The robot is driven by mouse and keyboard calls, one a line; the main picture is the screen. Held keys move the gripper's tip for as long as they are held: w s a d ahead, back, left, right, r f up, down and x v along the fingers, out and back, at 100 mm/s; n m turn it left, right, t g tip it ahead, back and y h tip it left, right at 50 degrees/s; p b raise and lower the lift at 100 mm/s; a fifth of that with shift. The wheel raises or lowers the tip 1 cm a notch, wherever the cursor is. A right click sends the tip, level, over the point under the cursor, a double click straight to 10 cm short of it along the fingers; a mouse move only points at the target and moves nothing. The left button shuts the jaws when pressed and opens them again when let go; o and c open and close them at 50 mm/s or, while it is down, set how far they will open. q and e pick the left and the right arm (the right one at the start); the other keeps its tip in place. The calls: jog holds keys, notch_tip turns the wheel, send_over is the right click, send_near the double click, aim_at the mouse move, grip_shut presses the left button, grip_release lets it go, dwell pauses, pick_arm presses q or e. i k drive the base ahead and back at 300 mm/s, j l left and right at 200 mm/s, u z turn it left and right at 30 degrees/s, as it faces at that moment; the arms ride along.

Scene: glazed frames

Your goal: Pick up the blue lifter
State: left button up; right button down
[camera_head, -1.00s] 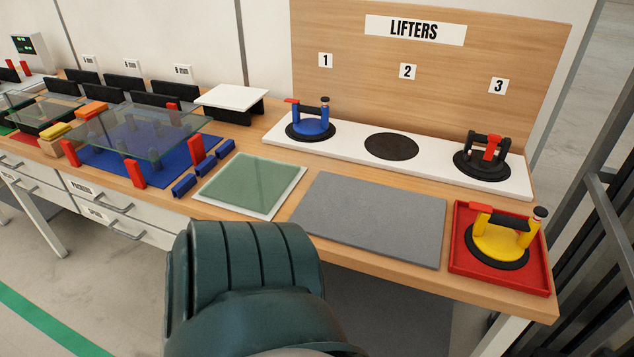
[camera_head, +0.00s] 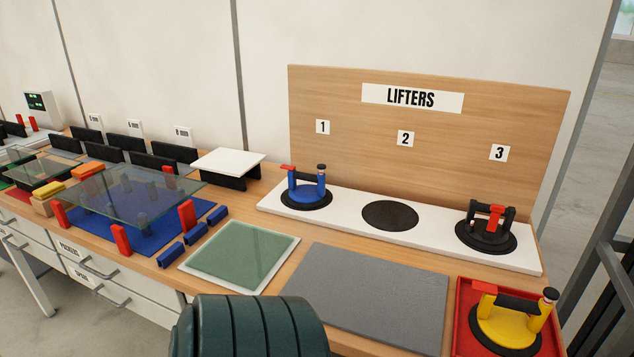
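The blue lifter (camera_head: 307,190) stands upright on the white lifter shelf (camera_head: 345,222) at the spot below the number 1. It has a blue body on a black round suction pad, a dark handle and a red lever at its left. Nothing touches it. A dark green rounded part of my own body fills the bottom middle of the head view. Neither of my grippers shows in this view.
A black lifter (camera_head: 487,228) is at spot 3; spot 2 (camera_head: 390,215) is an empty black disc. A yellow lifter (camera_head: 505,318) sits in a red tray (camera_head: 464,300).

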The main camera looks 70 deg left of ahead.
aim_at(302, 195)
jog(key=i+j, duration=0.25)
jog(key=u, duration=2.45)
